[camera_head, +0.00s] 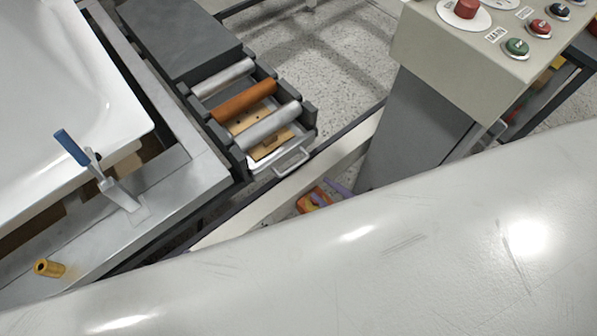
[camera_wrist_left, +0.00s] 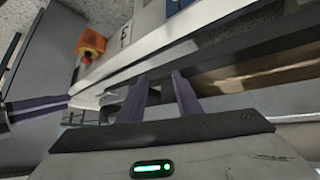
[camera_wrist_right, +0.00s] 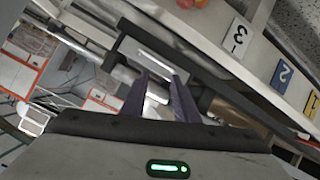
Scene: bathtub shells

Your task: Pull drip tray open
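The drip tray (camera_head: 268,150) sits low in the dark roller unit in the head view, with a pale metal handle (camera_head: 293,162) at its front end. Two grey rollers and an orange roller (camera_head: 244,100) lie across above it. A purple fingertip of my right gripper (camera_head: 338,187) shows below and right of the handle, apart from it; a large white surface hides the rest. In the right wrist view, my right gripper (camera_wrist_right: 161,76) has its purple fingers apart. In the left wrist view, my left gripper (camera_wrist_left: 160,78) also has its fingers apart. I see nothing held in either.
A control box (camera_head: 470,50) with several buttons stands at the right. A pale rail (camera_head: 290,185) runs in front of the tray. A white bathtub shell (camera_head: 65,90) and a blue-handled clamp (camera_head: 95,165) are at the left. Numbered labels (camera_wrist_right: 282,75) mark the rail.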

